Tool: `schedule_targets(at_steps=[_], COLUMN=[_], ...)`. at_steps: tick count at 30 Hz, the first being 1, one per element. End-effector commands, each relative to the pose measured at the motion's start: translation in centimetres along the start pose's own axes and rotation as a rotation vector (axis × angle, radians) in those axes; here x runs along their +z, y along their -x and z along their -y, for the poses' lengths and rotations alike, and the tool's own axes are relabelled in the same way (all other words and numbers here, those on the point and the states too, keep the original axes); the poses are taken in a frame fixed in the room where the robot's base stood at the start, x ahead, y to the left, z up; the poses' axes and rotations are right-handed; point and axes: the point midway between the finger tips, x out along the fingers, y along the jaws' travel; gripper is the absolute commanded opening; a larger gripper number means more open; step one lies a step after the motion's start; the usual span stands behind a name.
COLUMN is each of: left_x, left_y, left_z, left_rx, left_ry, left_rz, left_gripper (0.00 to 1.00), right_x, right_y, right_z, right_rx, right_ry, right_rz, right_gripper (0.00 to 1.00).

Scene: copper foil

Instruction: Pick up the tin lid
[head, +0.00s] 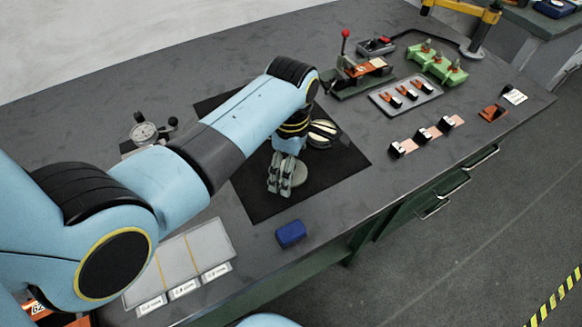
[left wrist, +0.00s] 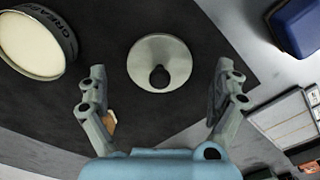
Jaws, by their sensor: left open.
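The tin lid is a round pale metal disc with a dark knob (left wrist: 159,62) and lies on the black mat (left wrist: 195,125) in the left wrist view. In the head view the lid (head: 301,174) is partly hidden behind my left gripper (head: 284,188). That gripper is open and empty, pointing down over the lid. In the left wrist view its fingers (left wrist: 160,78) are spread on either side of the lid, apart from it. My right gripper is not in view.
An open grease tin (left wrist: 35,45) with pale contents stands near the lid; it also shows in the head view (head: 321,140). A blue block (head: 290,234) lies off the mat's front edge. A dial gauge (head: 144,131) stands left. Fixtures and a grey tray (head: 425,98) sit at right.

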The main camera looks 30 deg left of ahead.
Motion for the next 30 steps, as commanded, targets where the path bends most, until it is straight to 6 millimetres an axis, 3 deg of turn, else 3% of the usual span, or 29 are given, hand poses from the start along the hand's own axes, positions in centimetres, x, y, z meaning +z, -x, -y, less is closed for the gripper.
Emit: schedule_targets(at_steps=[9, 21, 30], left_x=[-0.03, -0.04, -0.06], left_y=[-0.8, -0.78, -0.63], left_z=[0.0, 0.01, -0.01], left_rx=[0.001, 0.0, 0.0], left_ry=[0.0, 0.0, -0.001], left_rz=[0.0, 0.0, 0.0], left_gripper=[0.98, 0.46, 0.45], right_x=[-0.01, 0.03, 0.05], right_y=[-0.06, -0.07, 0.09], right_z=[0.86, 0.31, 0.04], right_rx=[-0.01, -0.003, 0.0], right_ry=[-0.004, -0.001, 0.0], right_rz=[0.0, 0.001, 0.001], right_gripper=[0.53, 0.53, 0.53])
